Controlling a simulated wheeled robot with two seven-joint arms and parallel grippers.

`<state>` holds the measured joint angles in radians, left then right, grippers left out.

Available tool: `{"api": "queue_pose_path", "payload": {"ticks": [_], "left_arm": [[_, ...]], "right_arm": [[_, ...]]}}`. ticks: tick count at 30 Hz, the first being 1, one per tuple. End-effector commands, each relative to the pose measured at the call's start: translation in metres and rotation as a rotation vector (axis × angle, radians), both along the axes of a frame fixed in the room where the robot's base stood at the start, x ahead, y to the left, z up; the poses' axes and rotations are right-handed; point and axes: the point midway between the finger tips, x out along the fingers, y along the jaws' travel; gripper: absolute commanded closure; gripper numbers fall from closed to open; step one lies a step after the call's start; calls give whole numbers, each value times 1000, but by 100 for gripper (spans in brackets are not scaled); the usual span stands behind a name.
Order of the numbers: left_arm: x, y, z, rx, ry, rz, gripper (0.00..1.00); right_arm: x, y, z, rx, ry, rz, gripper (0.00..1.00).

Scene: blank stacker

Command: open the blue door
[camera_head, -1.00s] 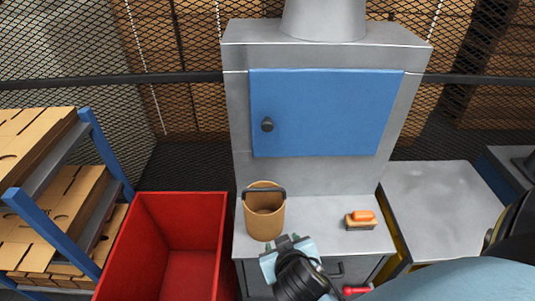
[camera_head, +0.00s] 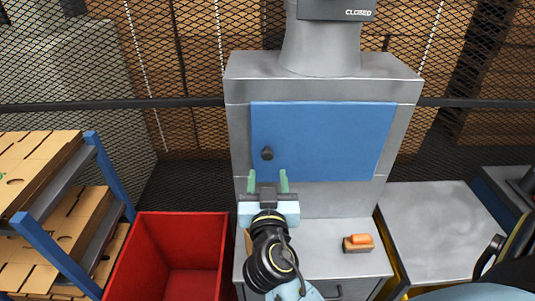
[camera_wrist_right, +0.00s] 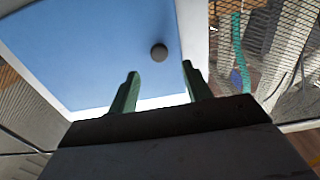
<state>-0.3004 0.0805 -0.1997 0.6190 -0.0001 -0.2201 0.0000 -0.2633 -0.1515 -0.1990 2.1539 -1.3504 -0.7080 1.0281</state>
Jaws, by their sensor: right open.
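The blue door (camera_head: 330,140) is shut on the front of a grey metal cabinet (camera_head: 410,95). A dark round knob (camera_head: 267,153) sits near the door's left edge. My right gripper (camera_head: 268,180) is open and empty, its green fingers pointing up at the door just below the knob. In the right wrist view the knob (camera_wrist_right: 159,52) shows beyond and between the two fingertips (camera_wrist_right: 160,75), apart from them, with the blue door (camera_wrist_right: 100,50) behind. My left gripper is not in view.
A red bin (camera_head: 170,250) stands at the left, beside a shelf of cardboard (camera_head: 60,220). An orange-topped brush (camera_head: 358,242) lies on the grey counter (camera_head: 330,235). The brown bucket (camera_head: 248,242) is mostly hidden behind my arm. A grey table (camera_head: 440,215) stands at the right.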

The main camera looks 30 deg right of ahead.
Motion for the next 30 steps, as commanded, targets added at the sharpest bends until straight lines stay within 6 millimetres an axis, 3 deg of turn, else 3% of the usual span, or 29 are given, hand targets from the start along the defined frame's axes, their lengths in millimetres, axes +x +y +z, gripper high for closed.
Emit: {"api": "queue_pose_path", "payload": {"ticks": [3,9,22,30], "left_arm": [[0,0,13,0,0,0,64],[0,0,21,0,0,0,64],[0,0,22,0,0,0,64],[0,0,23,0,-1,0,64]], "right_arm": [[22,-14,4,-4,-1,-1,51],[45,-28,1,0,1,-1,51],[54,-34,-1,2,2,-1,51],[54,-33,-1,2,3,-1,85]]}}
